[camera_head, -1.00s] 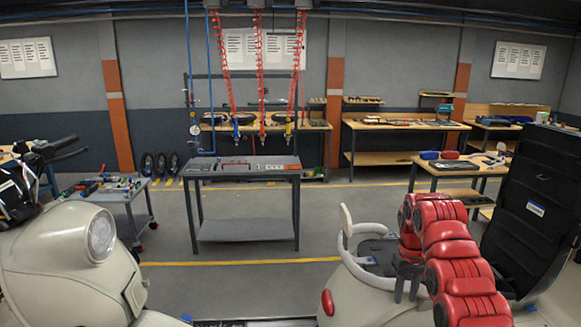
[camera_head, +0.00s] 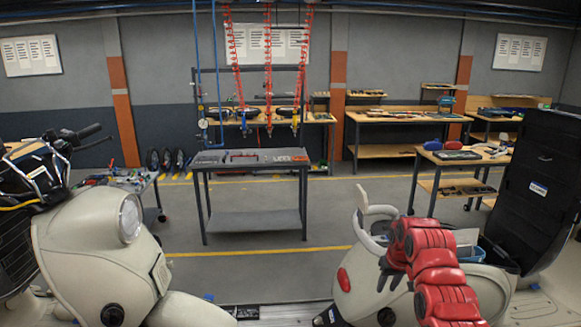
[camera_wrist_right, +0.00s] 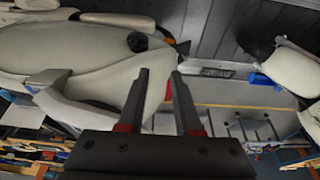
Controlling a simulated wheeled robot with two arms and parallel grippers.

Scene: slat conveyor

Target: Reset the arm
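My right arm, red, comes in from the lower right in the head view. Its gripper (camera_head: 388,280) is dark and hangs beside the rear of the right cream scooter (camera_head: 352,298). In the right wrist view the two black fingers of this gripper (camera_wrist_right: 160,72) are apart with nothing between them. The cream bodywork (camera_wrist_right: 75,48) shows beyond the fingers; I cannot tell whether they touch it. My left arm and gripper are not in view.
Another cream scooter (camera_head: 85,255) stands at the left. A grey workbench (camera_head: 250,157) with tools stands across the open floor. A tall black case (camera_head: 535,190) is on the right scooter, with a blue bin (camera_head: 472,254) near it. Wooden benches line the back wall.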

